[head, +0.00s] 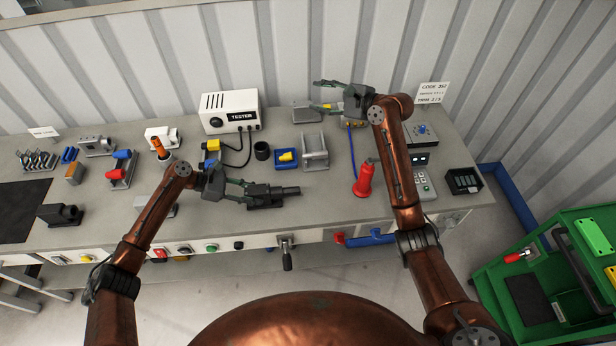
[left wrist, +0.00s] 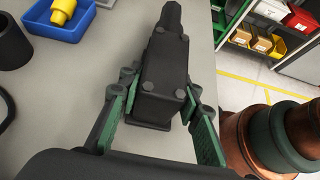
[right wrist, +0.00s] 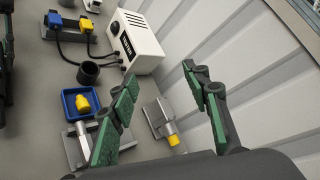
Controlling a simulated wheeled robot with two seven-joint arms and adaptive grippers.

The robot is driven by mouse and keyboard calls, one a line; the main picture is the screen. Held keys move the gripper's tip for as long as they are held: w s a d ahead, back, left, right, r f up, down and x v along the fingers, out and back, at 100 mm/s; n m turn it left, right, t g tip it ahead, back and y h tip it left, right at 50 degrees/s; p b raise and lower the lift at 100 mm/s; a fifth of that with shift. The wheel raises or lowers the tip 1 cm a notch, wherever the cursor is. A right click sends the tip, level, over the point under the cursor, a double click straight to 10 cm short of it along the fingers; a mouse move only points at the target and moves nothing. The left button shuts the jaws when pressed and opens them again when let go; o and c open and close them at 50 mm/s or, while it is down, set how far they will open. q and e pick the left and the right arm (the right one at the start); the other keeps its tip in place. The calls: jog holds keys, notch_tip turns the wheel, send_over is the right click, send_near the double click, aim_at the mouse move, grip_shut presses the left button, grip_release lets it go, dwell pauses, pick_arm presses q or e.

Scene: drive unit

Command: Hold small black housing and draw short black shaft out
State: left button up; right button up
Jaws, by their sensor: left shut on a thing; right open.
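The small black housing (head: 262,192) lies on the bench near its front edge, its short black shaft (head: 290,190) pointing right. My left gripper (head: 245,189) is shut on the housing from the left. In the left wrist view the housing (left wrist: 162,78) sits between the green finger pads, and the shaft (left wrist: 173,17) projects from its far end. My right gripper (head: 325,95) is open and empty over the back of the bench, apart from the shaft. In the right wrist view its fingers (right wrist: 160,85) are spread wide.
A grey fixture with a yellow-tipped part (right wrist: 160,125) is below my right gripper. A blue tray (head: 285,165), a grey bracket (head: 315,153) and a red bottle-like object (head: 365,180) stand behind or right of the shaft. The bench just right of the shaft is clear.

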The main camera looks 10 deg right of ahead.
jog(key=s+a+f+g+h, duration=0.1)
jog(key=s+a+f+g, duration=0.45)
jog(key=s+f, duration=0.4)
jog(key=m+g+h, duration=0.2)
jog(key=g, duration=0.2)
send_near(296, 189)
jog(key=x, duration=0.3)
jog(key=shift+g, duration=0.25)
jog(key=x, duration=0.7)
jog(key=shift+w+a+f, duration=0.15)
jog(key=shift+a+f, duration=0.1)
jog(key=shift+f, duration=0.05)
jog(key=shift+a+f, duration=0.35)
jog(key=shift+f, duration=0.15)
jog(key=shift+c, duration=0.5)
grip_shut()
jog(key=shift+w, duration=0.1)
